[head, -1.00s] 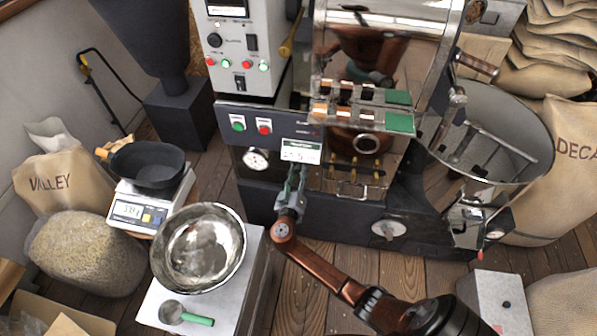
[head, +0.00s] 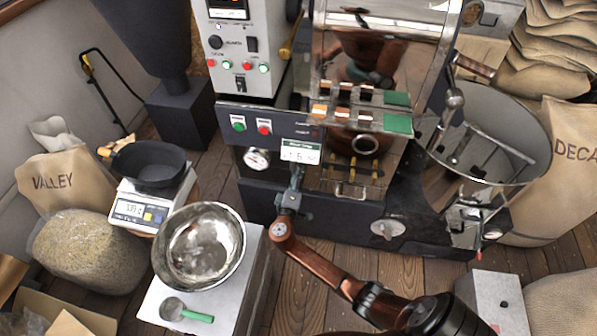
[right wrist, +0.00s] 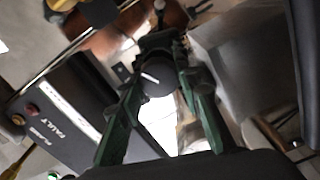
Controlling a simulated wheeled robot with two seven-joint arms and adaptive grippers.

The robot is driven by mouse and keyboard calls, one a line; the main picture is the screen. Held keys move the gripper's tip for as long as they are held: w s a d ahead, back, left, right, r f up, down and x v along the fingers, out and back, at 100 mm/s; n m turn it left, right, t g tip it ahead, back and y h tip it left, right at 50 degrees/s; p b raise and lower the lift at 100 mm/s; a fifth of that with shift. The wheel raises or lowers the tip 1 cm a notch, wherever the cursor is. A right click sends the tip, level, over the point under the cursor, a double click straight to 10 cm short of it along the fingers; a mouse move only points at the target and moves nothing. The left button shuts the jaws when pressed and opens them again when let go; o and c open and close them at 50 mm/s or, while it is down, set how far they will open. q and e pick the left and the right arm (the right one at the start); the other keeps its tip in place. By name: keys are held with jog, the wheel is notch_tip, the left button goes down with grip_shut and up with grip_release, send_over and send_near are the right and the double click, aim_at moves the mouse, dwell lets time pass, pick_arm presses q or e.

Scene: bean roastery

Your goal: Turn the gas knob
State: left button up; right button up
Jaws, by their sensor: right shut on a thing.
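The gas knob (right wrist: 155,80) is a round black knob with a white pointer line. It shows in the right wrist view, between the dark green fingers of my right gripper (right wrist: 160,70). The gripper is shut on the knob. In the head view my right gripper (head: 296,180) is at the front of the roaster (head: 330,205), just below the small white display (head: 300,151), and it hides the knob there. My left gripper is not in view.
A pressure gauge (head: 256,158) sits left of the gripper. A steel bowl (head: 199,246) and green-handled scoop (head: 186,311) rest on a pale stand at left, near a scale (head: 140,211) with a black pan. The round cooling tray (head: 490,130) is at right.

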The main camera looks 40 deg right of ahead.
jog(key=shift+n, duration=0.9)
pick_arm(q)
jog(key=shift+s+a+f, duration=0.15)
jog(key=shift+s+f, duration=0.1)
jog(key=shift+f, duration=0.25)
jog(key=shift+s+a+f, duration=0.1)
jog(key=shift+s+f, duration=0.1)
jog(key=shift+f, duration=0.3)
pick_arm(e)
jog(key=shift+f, duration=0.1)
jog(key=o, duration=1.2)
jog(key=shift+c, duration=0.2)
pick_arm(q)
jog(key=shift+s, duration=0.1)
pick_arm(e)
jog(key=v, duration=1.2)
